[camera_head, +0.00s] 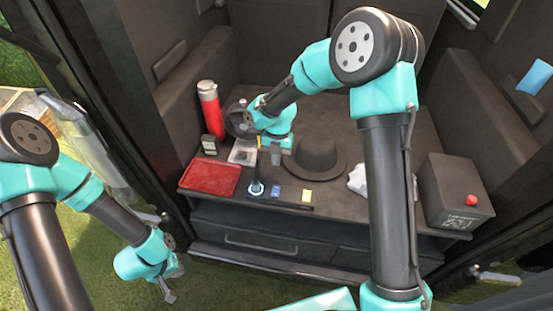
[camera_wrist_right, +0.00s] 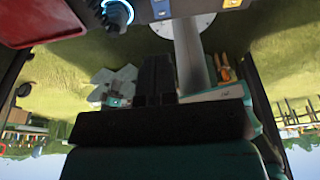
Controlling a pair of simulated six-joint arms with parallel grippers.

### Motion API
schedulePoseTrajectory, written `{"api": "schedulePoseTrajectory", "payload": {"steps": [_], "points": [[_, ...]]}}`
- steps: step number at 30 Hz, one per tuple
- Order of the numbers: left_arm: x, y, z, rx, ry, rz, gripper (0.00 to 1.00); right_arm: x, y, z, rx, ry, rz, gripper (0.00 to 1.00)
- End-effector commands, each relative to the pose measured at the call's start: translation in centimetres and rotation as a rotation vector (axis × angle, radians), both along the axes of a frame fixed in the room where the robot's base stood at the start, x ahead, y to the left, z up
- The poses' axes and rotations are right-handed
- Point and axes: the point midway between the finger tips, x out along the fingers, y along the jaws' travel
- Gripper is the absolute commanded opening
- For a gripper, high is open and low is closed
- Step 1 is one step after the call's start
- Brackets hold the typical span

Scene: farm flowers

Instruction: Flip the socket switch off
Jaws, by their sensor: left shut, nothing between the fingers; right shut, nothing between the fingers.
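My right arm reaches over the dark shelf (camera_head: 340,202), and its shut gripper (camera_head: 257,178) points down near the front edge. In the head view its thin dark fingers seem to overlap a small blue-ringed item (camera_head: 256,189). In the right wrist view the shut black fingers (camera_wrist_right: 157,60) are empty, with the blue-ringed item (camera_wrist_right: 117,13) up and left of them. A pale panel (camera_head: 243,152) lies behind, partly covered by my arm; I cannot tell for certain which item is the socket switch. My left gripper (camera_head: 170,290) is shut and empty, low outside the shelf.
A red tray (camera_head: 211,177), red bottle (camera_head: 210,110), small black box (camera_head: 209,145), dark hat (camera_head: 316,157) and white cloth (camera_head: 357,180) are on the shelf. Blue (camera_head: 277,192) and yellow (camera_head: 307,196) tags sit at the front. A box with a red button (camera_head: 455,190) stands right.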

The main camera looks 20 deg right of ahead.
Motion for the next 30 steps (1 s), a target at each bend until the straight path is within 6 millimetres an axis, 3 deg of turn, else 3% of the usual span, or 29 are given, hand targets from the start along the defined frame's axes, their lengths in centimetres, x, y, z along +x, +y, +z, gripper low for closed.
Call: {"api": "schedulePoseTrajectory", "payload": {"steps": [13, 18, 24, 30], "points": [[0.0, 0.0, 0.0, 0.0, 0.0, 0.0, 0.0, -1.7, 0.8, -7.5, -0.001, 0.004, -0.001, 0.0], [0.0, 0.0, 0.0, 0.0, 0.0, 0.0, 0.0, -1.4, 0.6, -9.9, 0.001, 0.002, -0.001, 0.0], [0.0, 0.0, 0.0, 0.0, 0.0, 0.0, 0.0, -1.2, 0.6, -11.3, 0.0, 0.0, 0.0, 0.0], [0.0, 0.0, 0.0, 0.0, 0.0, 0.0, 0.0, -1.1, 0.6, -11.4, 0.0, -0.001, 0.0, 0.0]]}}
